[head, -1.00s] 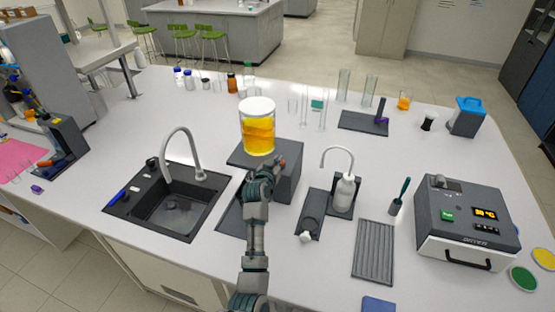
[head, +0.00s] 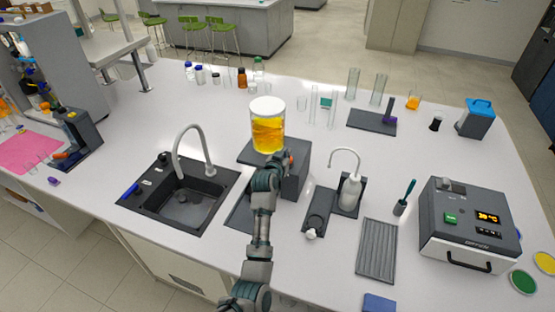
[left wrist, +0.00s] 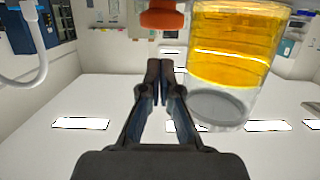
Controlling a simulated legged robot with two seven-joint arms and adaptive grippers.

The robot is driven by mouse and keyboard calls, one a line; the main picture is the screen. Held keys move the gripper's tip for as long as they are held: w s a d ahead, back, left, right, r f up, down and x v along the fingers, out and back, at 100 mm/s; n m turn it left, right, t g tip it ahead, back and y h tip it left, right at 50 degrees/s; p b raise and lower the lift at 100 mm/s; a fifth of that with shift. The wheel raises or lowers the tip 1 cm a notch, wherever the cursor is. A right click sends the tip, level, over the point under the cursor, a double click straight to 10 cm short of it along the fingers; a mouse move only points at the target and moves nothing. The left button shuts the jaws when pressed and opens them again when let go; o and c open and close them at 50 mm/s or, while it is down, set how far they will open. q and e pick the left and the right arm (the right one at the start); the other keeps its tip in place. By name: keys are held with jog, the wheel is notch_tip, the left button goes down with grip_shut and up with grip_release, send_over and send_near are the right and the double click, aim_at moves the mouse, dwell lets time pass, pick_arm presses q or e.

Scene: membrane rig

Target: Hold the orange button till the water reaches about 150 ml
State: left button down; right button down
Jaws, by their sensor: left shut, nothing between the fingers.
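The orange button (left wrist: 162,16) shows at the top of the left wrist view. In the head view only a small orange-red patch of it (head: 290,158) shows on the dark block (head: 297,178), beside my left gripper (head: 282,166). My left gripper is shut and empty; its fingertips (left wrist: 165,68) point at the button with a visible gap in the left wrist view. A clear cylinder with a white top (head: 267,125) stands on the block and holds yellow-orange liquid (left wrist: 230,40). I cannot read any volume marks. My right gripper is not in view.
A dark sink (head: 183,200) with a curved tap lies left of my arm. A wash bottle (head: 350,190) on a dark stand, a grooved tray (head: 377,250) and a grey machine with a display (head: 470,225) stand to the right. Small bottles line the back edge.

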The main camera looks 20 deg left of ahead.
pick_arm(q)
jog(key=b+v, duration=0.1)
jog(key=v, duration=0.9)
jog(key=shift+b, duration=0.3)
jog(key=shift+r, duration=0.1)
dwell(0.6)
